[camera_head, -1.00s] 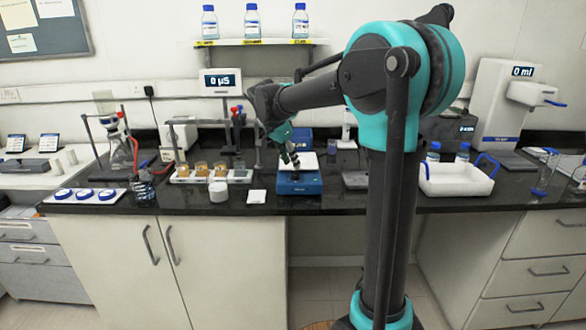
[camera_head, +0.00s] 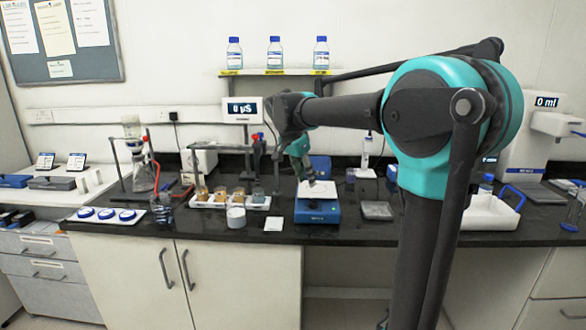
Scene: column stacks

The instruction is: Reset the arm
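My gripper (camera_head: 306,176) is at the end of my dark grey and teal arm, which reaches left across the front of the bench. It points down above the blue balance (camera_head: 317,213) with a pale top. Its fingers are small and partly dark against the bench, so I cannot tell whether they are open or shut. I see nothing clearly held in it. I cannot tell whether the fingertips touch the balance top.
A white rack with several amber beakers (camera_head: 219,195), a white tub (camera_head: 236,219) and a white card (camera_head: 274,224) lie left of the balance. Bottles stand on the shelf above.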

